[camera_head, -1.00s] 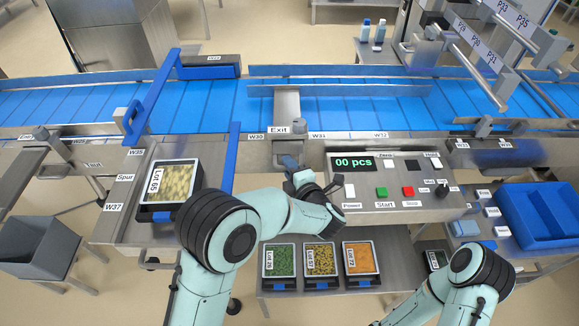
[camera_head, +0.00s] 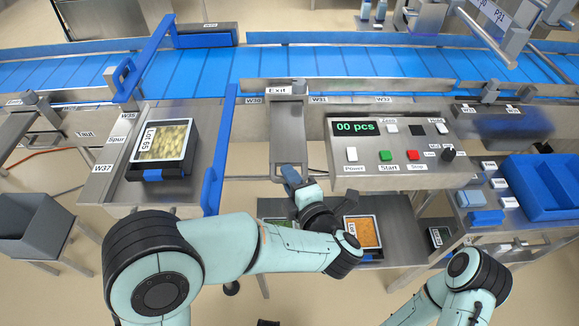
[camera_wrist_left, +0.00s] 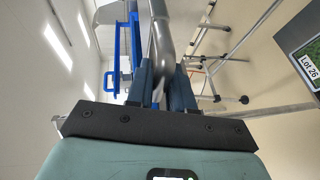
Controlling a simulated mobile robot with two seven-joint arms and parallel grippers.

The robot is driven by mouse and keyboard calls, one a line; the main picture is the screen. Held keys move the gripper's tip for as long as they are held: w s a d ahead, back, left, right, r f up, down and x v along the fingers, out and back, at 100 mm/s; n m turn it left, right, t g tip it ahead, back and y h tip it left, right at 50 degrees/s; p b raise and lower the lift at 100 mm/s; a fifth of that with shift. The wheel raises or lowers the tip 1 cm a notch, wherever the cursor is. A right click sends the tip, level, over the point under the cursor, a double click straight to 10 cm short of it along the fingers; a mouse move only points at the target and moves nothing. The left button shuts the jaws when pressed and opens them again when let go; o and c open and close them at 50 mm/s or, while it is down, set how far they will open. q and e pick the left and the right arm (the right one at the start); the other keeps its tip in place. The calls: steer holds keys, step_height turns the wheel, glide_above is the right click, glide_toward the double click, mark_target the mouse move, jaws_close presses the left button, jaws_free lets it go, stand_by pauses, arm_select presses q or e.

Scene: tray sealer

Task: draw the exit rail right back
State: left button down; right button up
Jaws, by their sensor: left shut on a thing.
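The exit rail (camera_head: 350,85) is a long grey bar along the near edge of the blue belt, behind the Exit label (camera_head: 279,90). A flat metal slide (camera_head: 287,130) runs from it towards me. My left gripper (camera_head: 291,178) is at the near end of this slide, its blue fingers around the handle there. In the left wrist view the fingers (camera_wrist_left: 163,85) are closed on a curved metal bar handle (camera_wrist_left: 162,40). My right arm shows at the lower right; its gripper is out of view.
The control panel (camera_head: 395,155) stands close right of the slide. A blue upright bar (camera_head: 218,150) and the Lot 65 tray (camera_head: 165,145) are to the left. Product trays (camera_head: 362,232) lie on a lower shelf. A blurred blue thing (camera_head: 515,127) is at the right.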

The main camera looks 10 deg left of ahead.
arm_select(q)
steer(key=shift+s+d, duration=0.15)
steer(key=shift+s, duration=0.45)
steer(key=shift+f, duration=0.1)
steer(key=c, duration=1.2)
jaws_free()
steer(key=shift+o, duration=0.5)
steer(key=shift+s, duration=0.15)
steer(key=b+v, duration=0.1)
steer(key=v, duration=1.2)
steer(key=shift+s+d, duration=0.2)
steer(key=shift+s, duration=0.05)
